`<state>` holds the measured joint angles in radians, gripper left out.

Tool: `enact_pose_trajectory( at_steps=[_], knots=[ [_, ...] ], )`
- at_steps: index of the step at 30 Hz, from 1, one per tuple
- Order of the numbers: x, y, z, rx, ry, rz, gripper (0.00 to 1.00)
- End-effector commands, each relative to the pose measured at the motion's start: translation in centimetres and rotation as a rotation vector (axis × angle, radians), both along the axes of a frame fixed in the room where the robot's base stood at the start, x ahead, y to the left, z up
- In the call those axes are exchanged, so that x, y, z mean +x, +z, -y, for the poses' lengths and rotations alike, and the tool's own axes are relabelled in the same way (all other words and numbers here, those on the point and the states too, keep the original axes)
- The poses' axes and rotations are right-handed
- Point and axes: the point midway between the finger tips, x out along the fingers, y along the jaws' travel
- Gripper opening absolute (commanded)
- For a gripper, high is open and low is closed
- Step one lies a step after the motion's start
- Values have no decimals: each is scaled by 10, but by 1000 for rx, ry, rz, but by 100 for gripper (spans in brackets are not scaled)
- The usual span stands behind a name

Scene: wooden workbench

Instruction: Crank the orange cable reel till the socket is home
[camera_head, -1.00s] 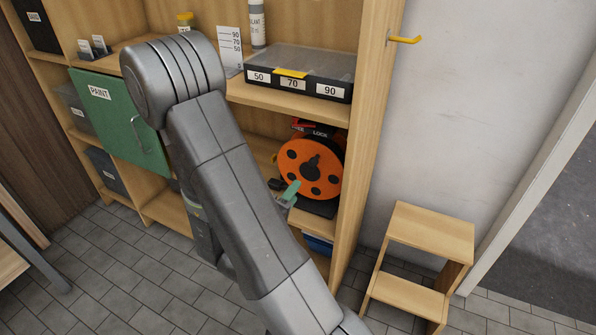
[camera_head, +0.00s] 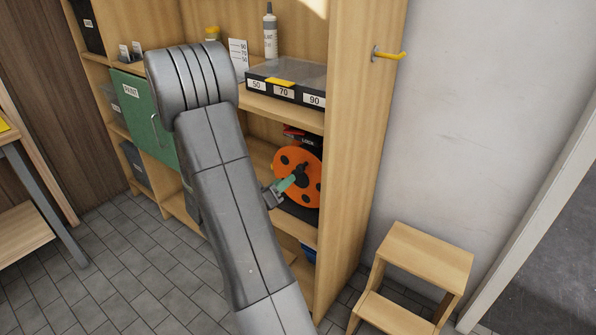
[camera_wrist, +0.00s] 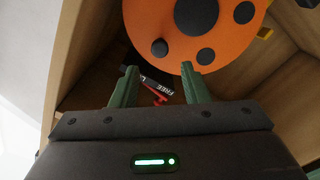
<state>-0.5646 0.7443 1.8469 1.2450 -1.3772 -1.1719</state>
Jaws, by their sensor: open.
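The orange cable reel (camera_head: 312,163) stands upright in a shelf bay, a disc with a dark hub and dark holes. In the wrist view its face (camera_wrist: 222,45) fills the top, with a dark round crank knob (camera_wrist: 159,47) near the rim. My gripper (camera_head: 292,184) is at the reel's front left, and its green fingers overlap the disc in the head view. In the wrist view the fingers (camera_wrist: 160,78) are apart, with the knob beyond their tips and nothing between them. A red lever (camera_wrist: 160,98) shows by a FREE label. I cannot make out the socket or cable.
The shelf's right side panel (camera_head: 354,150) stands close beside the reel. A case marked 50, 70, 90 (camera_head: 283,90) sits on the shelf above. A green PAINT door (camera_head: 143,115) is left of my arm. A wooden step stool (camera_head: 430,255) stands at right.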

Motion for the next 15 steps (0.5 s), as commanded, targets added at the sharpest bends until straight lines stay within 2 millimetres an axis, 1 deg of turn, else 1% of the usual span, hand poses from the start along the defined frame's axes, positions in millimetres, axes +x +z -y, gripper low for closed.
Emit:
enact_pose_trajectory(
  at_steps=[1,7,12,15],
  knots=[
    [8,-1,8,1,-5,1,41],
    [39,-1,30,1,-4,1,41],
    [59,-1,43,0,-2,0,41],
    [65,-1,48,0,-1,-1,41]
  ],
)
